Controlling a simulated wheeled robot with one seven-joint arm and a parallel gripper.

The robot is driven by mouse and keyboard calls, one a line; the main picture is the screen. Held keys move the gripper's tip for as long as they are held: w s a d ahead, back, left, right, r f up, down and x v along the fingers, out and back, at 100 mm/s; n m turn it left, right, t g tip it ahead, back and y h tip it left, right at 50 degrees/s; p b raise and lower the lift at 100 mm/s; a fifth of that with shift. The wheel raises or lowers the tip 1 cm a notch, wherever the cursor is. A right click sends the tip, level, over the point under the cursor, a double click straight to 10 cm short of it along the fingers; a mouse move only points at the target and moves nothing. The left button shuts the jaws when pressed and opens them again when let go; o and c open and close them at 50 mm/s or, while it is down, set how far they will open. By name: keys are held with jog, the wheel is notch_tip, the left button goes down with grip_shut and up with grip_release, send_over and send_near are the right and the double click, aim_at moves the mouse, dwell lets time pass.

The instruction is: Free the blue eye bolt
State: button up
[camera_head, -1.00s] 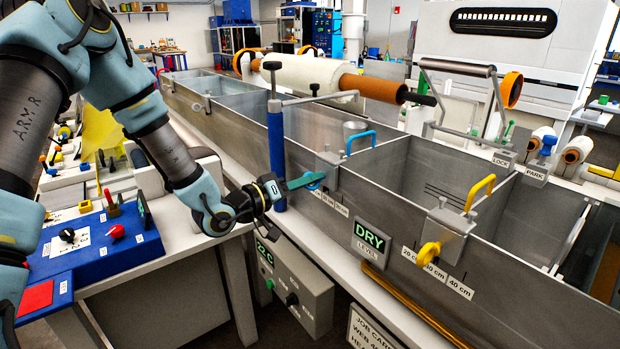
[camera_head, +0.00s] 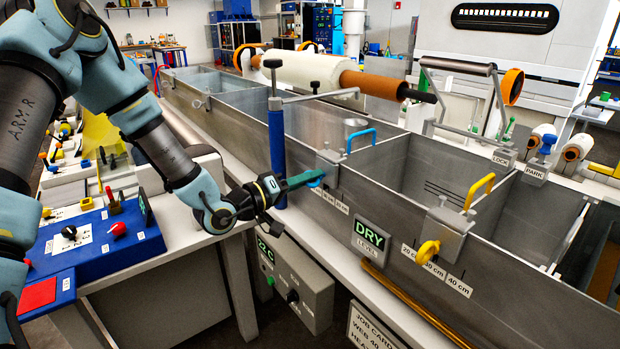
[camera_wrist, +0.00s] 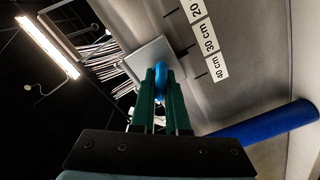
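The blue eye bolt (camera_head: 316,183) sits on a grey metal bracket (camera_head: 327,166) on the near wall of the long tank. A separate blue handle stands on top of that bracket. In the wrist view the ring of the eye bolt (camera_wrist: 163,76) shows between and beyond my green fingers. My gripper (camera_head: 318,178) reaches it from the left, with its fingertips at the ring. In the wrist view the fingers (camera_wrist: 161,85) stand close together with the blue ring in the narrow gap. The fingers hide part of the ring and its shank.
A blue post (camera_head: 277,150) stands just left of my gripper, close to the tank wall. A similar bracket with a yellow eye bolt (camera_head: 429,249) is farther right. A grey control box (camera_head: 296,283) hangs below. The tank compartments look empty.

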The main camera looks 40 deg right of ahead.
jog(key=o, duration=0.4)
jog(key=shift+a, duration=0.1)
jog(key=a+b, duration=0.3)
jog(key=a, duration=0.7)
jog(key=shift+w+a, duration=0.35)
